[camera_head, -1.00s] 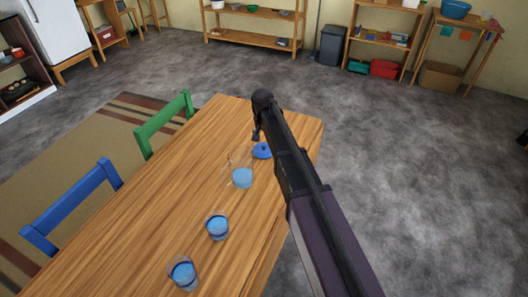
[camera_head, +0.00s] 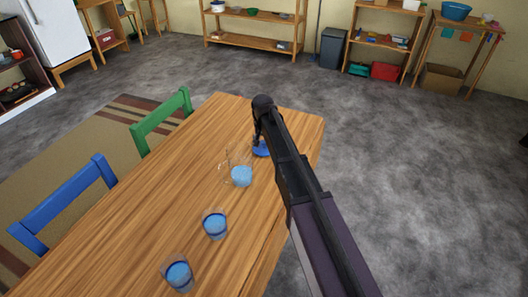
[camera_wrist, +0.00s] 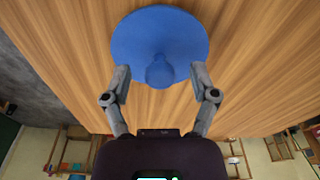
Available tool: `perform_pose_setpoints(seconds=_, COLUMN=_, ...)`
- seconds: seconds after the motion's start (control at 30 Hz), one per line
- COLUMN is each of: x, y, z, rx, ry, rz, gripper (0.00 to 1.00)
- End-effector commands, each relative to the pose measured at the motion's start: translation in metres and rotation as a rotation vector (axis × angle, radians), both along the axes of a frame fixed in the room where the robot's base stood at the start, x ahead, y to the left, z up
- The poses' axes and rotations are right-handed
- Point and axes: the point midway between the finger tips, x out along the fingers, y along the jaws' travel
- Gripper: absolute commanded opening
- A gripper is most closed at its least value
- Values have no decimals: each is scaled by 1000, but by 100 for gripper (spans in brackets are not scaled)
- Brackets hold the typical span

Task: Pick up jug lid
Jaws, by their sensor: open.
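The jug lid (camera_wrist: 160,38) is a blue disc with a round knob, lying on the wooden table. In the head view the lid (camera_head: 262,150) is partly hidden by my gripper (camera_head: 257,140). A clear jug (camera_head: 241,175) with blue liquid stands close to the lid, on its near left side. I cannot tell whether the fingertips touch the lid.
Two glasses of blue liquid (camera_head: 215,224) (camera_head: 178,272) stand nearer on the table (camera_head: 150,200). A green chair (camera_head: 160,120) and a blue chair (camera_head: 65,205) are at its left side. The table's far left part is clear.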

Motion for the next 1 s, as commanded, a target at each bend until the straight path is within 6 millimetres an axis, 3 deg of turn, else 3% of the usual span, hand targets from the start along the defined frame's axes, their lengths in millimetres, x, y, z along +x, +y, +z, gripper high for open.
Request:
perform_pose_setpoints(seconds=0.6, x=0, y=0, z=-1, rx=0, ry=0, rz=0, gripper=76)
perform_pose_setpoints(seconds=0.67, x=0, y=0, z=-1, rx=0, ry=0, rz=0, gripper=64)
perform_pose_setpoints(seconds=0.87, x=0, y=0, z=-1, rx=0, ry=0, rz=0, gripper=5)
perform_pose_setpoints(seconds=0.9, x=0, y=0, z=-1, rx=0, ry=0, rz=0, gripper=0)
perform_pose_setpoints(seconds=1.0, x=0, y=0, z=-1, rx=0, ry=0, rz=0, gripper=0)
